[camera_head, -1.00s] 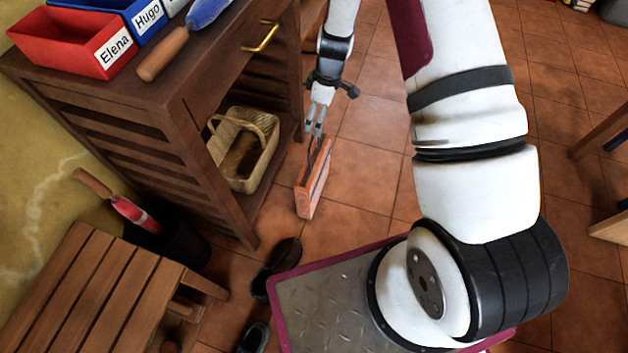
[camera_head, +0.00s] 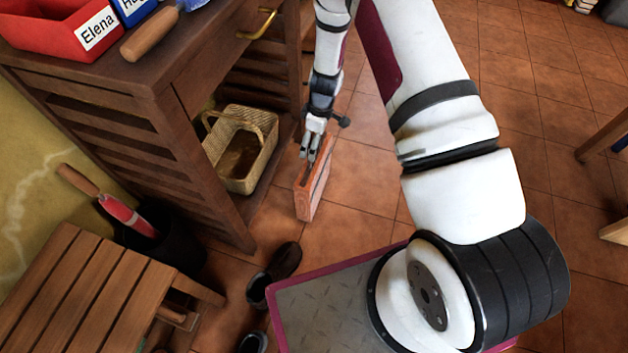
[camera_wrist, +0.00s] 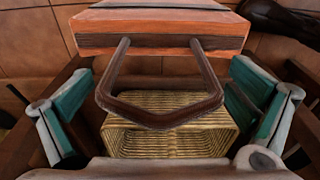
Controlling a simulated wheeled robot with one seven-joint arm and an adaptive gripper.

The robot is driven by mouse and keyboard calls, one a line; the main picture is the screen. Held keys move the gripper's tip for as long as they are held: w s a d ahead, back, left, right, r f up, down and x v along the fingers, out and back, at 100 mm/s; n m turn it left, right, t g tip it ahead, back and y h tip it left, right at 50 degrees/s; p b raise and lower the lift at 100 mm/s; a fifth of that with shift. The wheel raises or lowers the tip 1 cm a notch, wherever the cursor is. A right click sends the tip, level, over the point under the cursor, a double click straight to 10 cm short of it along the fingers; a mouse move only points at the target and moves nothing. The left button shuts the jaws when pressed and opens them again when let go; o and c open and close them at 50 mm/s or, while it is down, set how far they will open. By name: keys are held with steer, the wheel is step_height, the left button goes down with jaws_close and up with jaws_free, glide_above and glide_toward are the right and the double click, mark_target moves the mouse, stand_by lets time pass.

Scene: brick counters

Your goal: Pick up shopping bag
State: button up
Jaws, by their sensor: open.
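The shopping bag (camera_head: 311,190) is an orange-red, box-like bag standing upright on the tiled floor beside the dark wooden cabinet. In the wrist view its body (camera_wrist: 165,38) is at the top, and its dark brown handle (camera_wrist: 162,118) reaches down between my fingers. My gripper (camera_head: 314,152) is open at the top of the bag. In the wrist view the green-padded fingers (camera_wrist: 160,112) stand well apart on either side of the handle, with gaps on both sides. The head view does not clearly show the handle behind the fingers.
A wicker basket (camera_head: 243,150) sits on the cabinet's (camera_head: 150,190) lower shelf, left of the bag, and shows behind the handle in the wrist view (camera_wrist: 170,143). Dark shoes (camera_head: 285,262) lie nearby. A slatted stool (camera_head: 85,290) stands lower left. Floor right of the bag is open.

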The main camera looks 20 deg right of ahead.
steer(key=shift+f, duration=0.15)
steer(key=c, duration=1.8)
